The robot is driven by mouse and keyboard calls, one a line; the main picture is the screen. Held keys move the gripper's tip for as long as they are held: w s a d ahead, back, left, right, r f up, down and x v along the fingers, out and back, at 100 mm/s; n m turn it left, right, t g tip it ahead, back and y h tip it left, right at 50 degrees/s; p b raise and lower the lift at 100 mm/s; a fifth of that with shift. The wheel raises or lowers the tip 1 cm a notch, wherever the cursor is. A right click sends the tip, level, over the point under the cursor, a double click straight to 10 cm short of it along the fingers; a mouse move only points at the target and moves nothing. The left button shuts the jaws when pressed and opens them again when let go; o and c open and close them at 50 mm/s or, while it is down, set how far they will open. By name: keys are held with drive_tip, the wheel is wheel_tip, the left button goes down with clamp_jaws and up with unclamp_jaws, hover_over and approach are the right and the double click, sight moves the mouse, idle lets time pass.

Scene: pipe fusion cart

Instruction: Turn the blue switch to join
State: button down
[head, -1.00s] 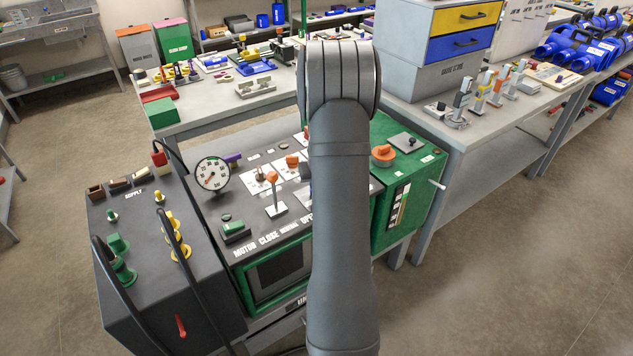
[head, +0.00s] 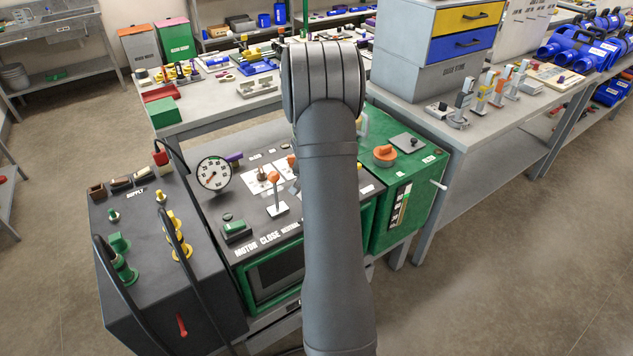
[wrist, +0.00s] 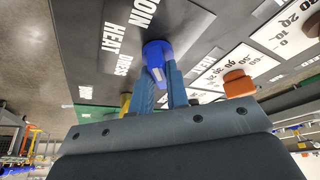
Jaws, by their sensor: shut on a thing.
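The blue switch (wrist: 157,52) shows in the wrist view, on the dark panel beside the white words JOIN, HEAT and DRESS. My gripper (wrist: 163,75) is shut on the blue switch, with its two fingers on either side of the knob. The knob's pointer shows between the fingers; I cannot tell exactly which word it points at. In the head view my own arm hides the blue switch and the gripper.
An orange knob (wrist: 238,83) sits near the gripper in the wrist view. The head view shows a gauge (head: 213,173), an orange-topped lever (head: 276,194) and a green box with an orange knob (head: 385,153) around the arm.

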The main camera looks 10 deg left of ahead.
idle(0.4)
drive_tip(key=c, duration=1.4)
unclamp_jaws()
drive_tip(key=shift+r, duration=0.15)
drive_tip(key=v, duration=1.7)
drive_tip(key=x, duration=1.7)
